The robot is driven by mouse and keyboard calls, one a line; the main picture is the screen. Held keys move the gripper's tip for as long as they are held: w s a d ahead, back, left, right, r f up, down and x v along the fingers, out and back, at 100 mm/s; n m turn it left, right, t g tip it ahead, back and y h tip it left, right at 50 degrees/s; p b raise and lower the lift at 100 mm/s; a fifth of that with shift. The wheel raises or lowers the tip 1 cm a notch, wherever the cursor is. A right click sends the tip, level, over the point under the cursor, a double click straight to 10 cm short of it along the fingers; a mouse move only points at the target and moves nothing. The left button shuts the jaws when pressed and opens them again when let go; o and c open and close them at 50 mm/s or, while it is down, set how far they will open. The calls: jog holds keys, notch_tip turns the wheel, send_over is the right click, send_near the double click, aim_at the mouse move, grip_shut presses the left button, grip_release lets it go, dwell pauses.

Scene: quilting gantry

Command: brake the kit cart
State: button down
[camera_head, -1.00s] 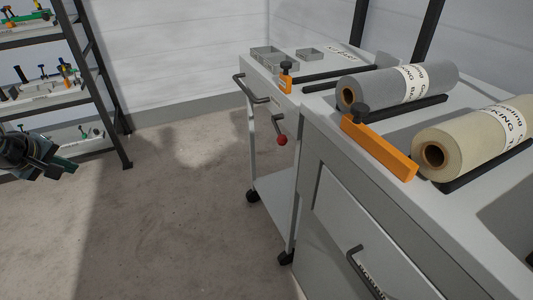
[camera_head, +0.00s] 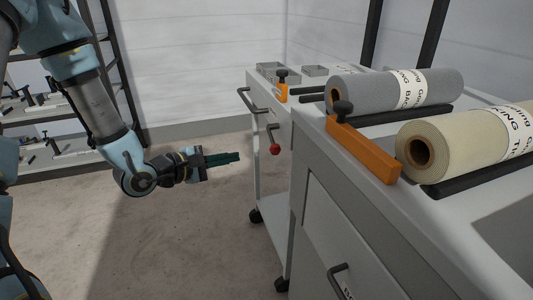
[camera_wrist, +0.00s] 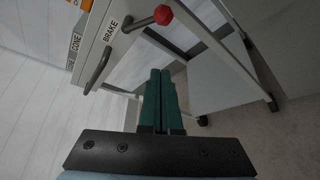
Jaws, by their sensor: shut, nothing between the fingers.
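The kit cart (camera_head: 259,156) is a pale wheeled cart with a dark push handle (camera_head: 251,101), standing against the far end of the grey cabinet. Its brake lever ends in a red knob (camera_head: 275,150) on the cart's near side. In the wrist view the red knob (camera_wrist: 163,15) is at the top, beside a label (camera_wrist: 111,30) reading BRAKE. My gripper (camera_head: 238,157) is shut and empty, with green fingers pointing right toward the cart, left of the red knob and apart from it. The fingers (camera_wrist: 161,75) show below the knob in the wrist view.
The grey cabinet (camera_head: 310,210) fills the right, with an orange bracket (camera_head: 362,155), a grey roll (camera_head: 440,88) and a cream roll (camera_head: 480,134) on top. A dark shelf rack (camera_head: 128,80) stands at the left. Floor left of the cart is open.

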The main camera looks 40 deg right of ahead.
jog(key=shift+d, duration=0.1)
jog(key=s+x, duration=0.1)
jog(key=x, duration=0.9)
jog(key=shift+s+a+r, duration=0.25)
jog(key=shift+s+r, duration=0.25)
jog(key=shift+s, duration=0.05)
jog(key=shift+s+a+r, duration=0.25)
jog(key=shift+s+r, duration=0.3)
jog(key=shift+p, duration=0.35)
jog(key=shift+r+p, duration=0.2)
jog(key=shift+p, duration=0.45)
jog(key=shift+s+a+r+n+g+y+p, duration=0.1)
jog(key=shift+s+r+n+g+y+p, duration=0.2)
jog(key=shift+p, duration=0.55)
